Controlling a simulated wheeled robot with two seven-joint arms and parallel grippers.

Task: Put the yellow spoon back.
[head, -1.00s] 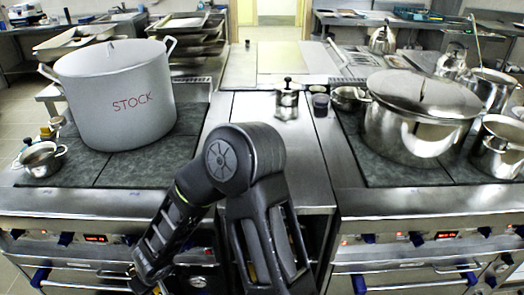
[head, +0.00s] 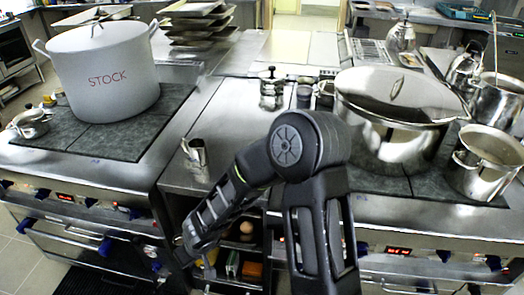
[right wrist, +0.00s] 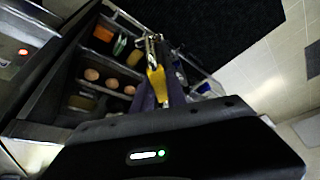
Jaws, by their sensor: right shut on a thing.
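The yellow spoon (right wrist: 157,84) shows in the right wrist view as a yellow strip between the fingers of my right gripper (right wrist: 161,88), which is shut on it. A metallic part lies just beyond the yellow strip; I cannot tell whether it belongs to the spoon. In the head view my right forearm reaches down in front of the middle counter, and a small yellow bit (head: 212,257) shows near its lower end. Most of the spoon is hidden there. My left gripper is in neither view.
Open shelves (head: 246,240) under the middle counter hold eggs and boxes; they also show in the wrist view (right wrist: 97,75). A metal holder (head: 195,155) stands on the counter (head: 225,115).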

